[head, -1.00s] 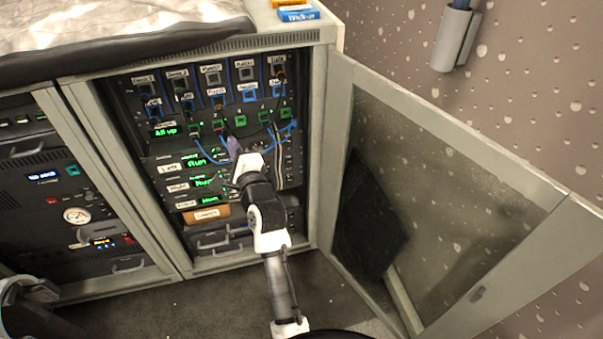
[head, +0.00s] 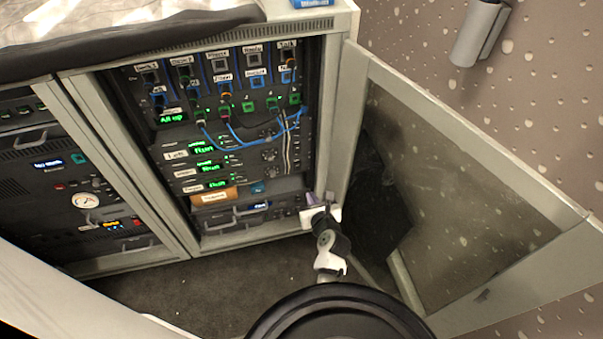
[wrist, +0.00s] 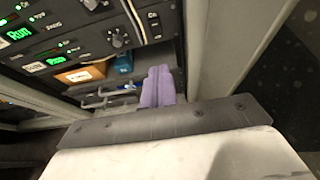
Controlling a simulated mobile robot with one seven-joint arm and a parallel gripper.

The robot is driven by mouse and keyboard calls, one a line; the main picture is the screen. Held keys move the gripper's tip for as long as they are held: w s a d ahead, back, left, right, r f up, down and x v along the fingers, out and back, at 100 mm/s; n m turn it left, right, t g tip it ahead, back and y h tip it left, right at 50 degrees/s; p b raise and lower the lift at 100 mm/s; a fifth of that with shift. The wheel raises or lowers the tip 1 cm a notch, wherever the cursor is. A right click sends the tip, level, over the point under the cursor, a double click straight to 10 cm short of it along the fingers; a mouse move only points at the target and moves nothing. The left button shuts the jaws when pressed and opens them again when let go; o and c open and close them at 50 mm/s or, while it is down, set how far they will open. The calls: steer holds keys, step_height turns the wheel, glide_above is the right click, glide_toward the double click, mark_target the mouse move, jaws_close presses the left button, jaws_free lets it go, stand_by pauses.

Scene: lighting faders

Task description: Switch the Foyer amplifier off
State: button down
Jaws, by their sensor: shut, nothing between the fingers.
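Stacked amplifiers sit in the open rack. The upper (head: 234,156), middle (head: 238,168) and lower (head: 236,180) ones each show a lit green display that seems to read "Run". Their small white labels are too blurred to tell surely which is the Foyer one. Two lit "Run" displays also show at the upper left of the wrist view, on an upper unit (wrist: 70,28) and a lower unit (wrist: 88,48). My gripper (head: 313,199), with purple fingers, is shut and empty at the rack's lower right, apart from the amplifiers. Its fingers (wrist: 158,86) are together in the wrist view.
The glazed cabinet door (head: 460,190) stands open on the right, close to my gripper. Blue cables (head: 255,140) hang above the amplifiers. An orange labelled box (head: 214,196) and a blue item (head: 258,188) sit below them. The floor (head: 200,290) in front is clear.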

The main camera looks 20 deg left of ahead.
steer(key=b, duration=0.1)
glide_toward(299, 168)
steer(key=x, duration=0.2)
steer(key=f+x, duration=0.1)
steer(key=x, duration=0.2)
steer(key=shift+w+a+f, duration=0.1)
steer(key=shift+w+a, duration=0.35)
steer(key=shift+w, duration=0.05)
steer(key=shift+b, duration=0.3)
steer(key=shift+w+a+f+b, duration=0.15)
steer(key=shift+f+b, duration=0.25)
steer(key=shift+b, duration=0.6)
steer(key=shift+t+y+b, duration=0.3)
steer(key=shift+t+b, duration=0.1)
steer(key=shift+b, duration=0.1)
steer(key=shift+w+r+p, duration=0.15)
steer(key=shift+r+p, duration=0.2)
steer(key=shift+r, duration=0.1)
